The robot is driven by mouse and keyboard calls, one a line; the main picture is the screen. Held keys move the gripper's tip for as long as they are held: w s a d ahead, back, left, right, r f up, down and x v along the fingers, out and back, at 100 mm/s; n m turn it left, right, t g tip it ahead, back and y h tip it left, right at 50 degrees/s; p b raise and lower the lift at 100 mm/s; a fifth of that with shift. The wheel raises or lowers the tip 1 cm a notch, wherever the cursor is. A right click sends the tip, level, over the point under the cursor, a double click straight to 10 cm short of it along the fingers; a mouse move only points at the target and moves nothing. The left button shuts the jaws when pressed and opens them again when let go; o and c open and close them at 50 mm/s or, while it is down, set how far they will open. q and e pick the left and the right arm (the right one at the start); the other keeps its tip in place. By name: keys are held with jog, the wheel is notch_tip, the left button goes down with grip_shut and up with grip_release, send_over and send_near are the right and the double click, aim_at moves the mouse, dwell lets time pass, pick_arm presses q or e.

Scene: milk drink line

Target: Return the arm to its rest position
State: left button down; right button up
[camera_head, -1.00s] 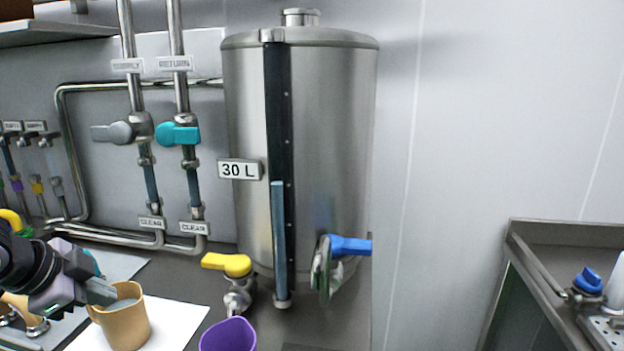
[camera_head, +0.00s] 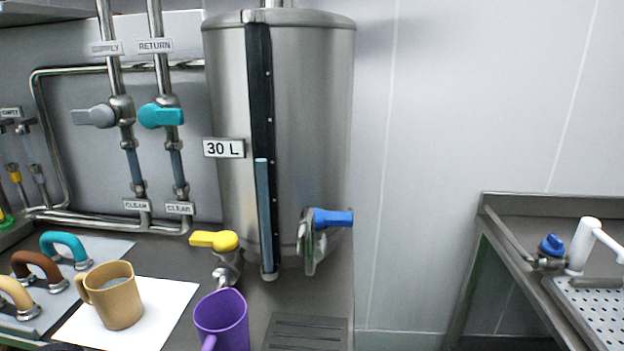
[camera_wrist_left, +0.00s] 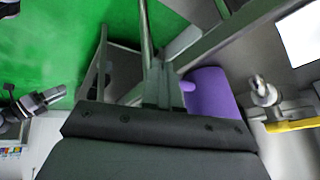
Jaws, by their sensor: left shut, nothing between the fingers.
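My left gripper (camera_wrist_left: 155,85) shows in the left wrist view, its dark body across the bottom and its fingers shut and empty. In the head view it is out of the picture, apart from a dark bit at the lower left edge that may be my arm. A tan mug (camera_head: 113,297) with pale liquid stands upright on a white sheet (camera_head: 172,306), clear of any gripper. A purple mug (camera_head: 222,318) stands right of it below the yellow-handled tap; it also shows in the left wrist view (camera_wrist_left: 208,95). My right gripper is in neither view.
A steel 30 L tank (camera_head: 315,110) with a yellow tap handle (camera_head: 214,240) and a blue lever (camera_head: 333,218) stands behind the mugs. Coloured handles (camera_head: 64,244) line the left counter. Valved pipes (camera_head: 118,105) run up the wall. A steel counter (camera_head: 500,212) is at right.

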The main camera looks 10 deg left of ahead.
pick_arm(q)
jog(key=s+d+f+n+g+y, duration=0.1)
jog(key=s+d+f+n, duration=0.2)
jog(key=s+n, duration=0.25)
jog(key=s+d+f+n+y, duration=0.2)
jog(key=s+d+f+n, duration=0.15)
jog(key=s, duration=0.25)
jog(key=w+d+f+t+h, duration=0.1)
jog(key=w+f+t+h, duration=0.1)
jog(key=w+f+t, duration=0.4)
jog(key=shift+w+d+f, duration=0.4)
jog(key=shift+w+f, duration=0.05)
jog(key=shift+f, duration=0.95)
dwell(0.9)
